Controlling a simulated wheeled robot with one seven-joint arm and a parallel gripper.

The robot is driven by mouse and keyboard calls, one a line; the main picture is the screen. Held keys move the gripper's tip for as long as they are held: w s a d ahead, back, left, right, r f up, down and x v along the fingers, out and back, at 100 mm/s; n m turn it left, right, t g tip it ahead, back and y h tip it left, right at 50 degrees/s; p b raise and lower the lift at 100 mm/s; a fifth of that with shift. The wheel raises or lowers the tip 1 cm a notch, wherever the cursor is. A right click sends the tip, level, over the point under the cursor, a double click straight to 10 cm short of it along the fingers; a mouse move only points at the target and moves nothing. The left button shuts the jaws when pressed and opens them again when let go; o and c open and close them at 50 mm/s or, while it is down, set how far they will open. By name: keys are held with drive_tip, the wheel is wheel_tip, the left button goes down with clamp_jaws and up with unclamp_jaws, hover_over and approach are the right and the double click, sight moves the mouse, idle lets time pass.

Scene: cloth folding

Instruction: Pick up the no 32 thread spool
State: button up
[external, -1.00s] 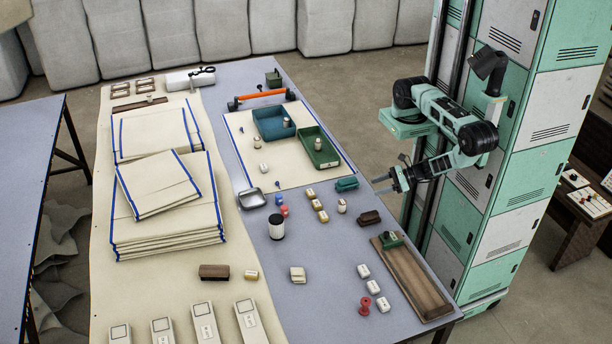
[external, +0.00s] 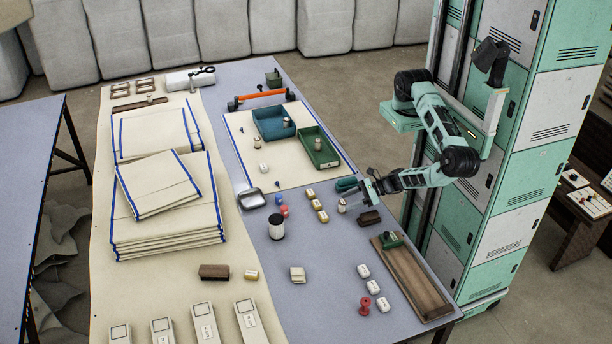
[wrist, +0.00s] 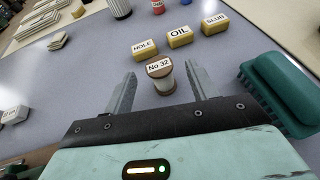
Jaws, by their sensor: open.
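The no 32 thread spool (wrist: 161,77) stands upright on the table, with a brown top labelled "No 32" and a pale body. In the external view the spool (external: 342,205) is at the table's right side. My gripper (wrist: 160,80) is open, and in the wrist view the spool shows between its two fingers, with space on both sides. In the external view my gripper (external: 354,190) is low, right by the spool. I cannot tell whether the fingertips are level with the spool.
Labelled blocks HOLE (wrist: 144,49), OIL (wrist: 179,37) and SLUB (wrist: 214,25) sit just beyond the spool. A teal brush-like object (wrist: 277,92) lies close to the right finger. A dark brown block (external: 370,217) lies near the table edge. A green tray (external: 320,148) stands farther back.

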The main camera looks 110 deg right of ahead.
sight(339, 213)
drive_tip(key=p+x, duration=0.1)
drive_tip(key=x, duration=0.4)
drive_tip(key=shift+c, duration=0.4)
drive_tip(key=c, duration=1)
